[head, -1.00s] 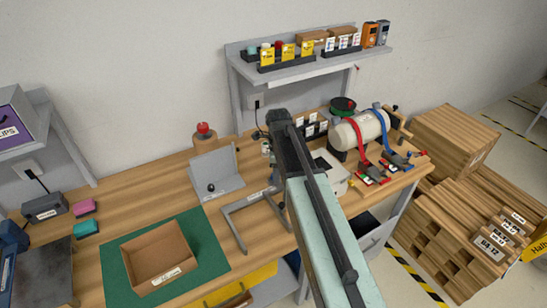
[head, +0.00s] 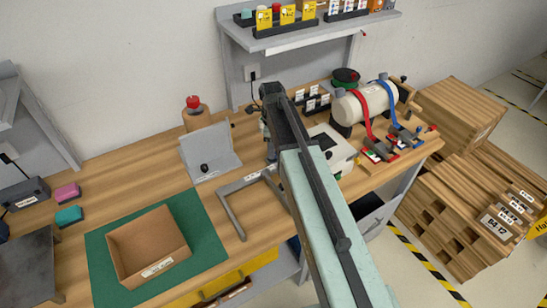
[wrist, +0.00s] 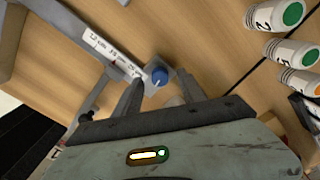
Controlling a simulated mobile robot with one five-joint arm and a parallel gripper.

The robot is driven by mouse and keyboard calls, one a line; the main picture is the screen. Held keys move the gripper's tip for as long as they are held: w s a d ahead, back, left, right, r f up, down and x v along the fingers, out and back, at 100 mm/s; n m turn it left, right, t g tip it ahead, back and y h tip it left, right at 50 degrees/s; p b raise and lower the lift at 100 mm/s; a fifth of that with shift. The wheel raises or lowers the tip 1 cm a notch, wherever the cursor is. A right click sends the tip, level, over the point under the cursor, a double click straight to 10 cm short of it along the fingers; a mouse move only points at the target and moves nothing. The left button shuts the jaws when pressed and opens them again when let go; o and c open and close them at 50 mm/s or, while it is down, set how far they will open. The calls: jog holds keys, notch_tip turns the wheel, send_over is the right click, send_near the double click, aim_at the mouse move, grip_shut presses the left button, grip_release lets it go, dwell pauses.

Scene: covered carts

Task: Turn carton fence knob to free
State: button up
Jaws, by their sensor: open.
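A small blue knob (wrist: 159,77) sits on a grey plate at the end of a labelled grey bar (wrist: 112,52) in the wrist view. My gripper (wrist: 160,82) is open. Its two fingers reach toward the knob, one on each side in the picture; I cannot tell whether they touch it. In the head view a U-shaped grey frame (head: 233,213) with a label lies on the bench, probably the same bar. The blue knob and my fingertips are hidden behind my arm there.
An upright grey bracket (head: 212,150) with a black knob stands behind the frame. An open carton (head: 150,245) rests on a green mat (head: 205,215). White bottles (wrist: 290,52) with coloured lids are right in the wrist view.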

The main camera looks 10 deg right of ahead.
notch_tip(320, 180, down, 2)
jog(key=shift+f+b, duration=0.1)
jog(key=shift+b, duration=0.35)
jog(key=shift+r, duration=0.2)
grip_shut()
jog(key=shift+d, duration=0.15)
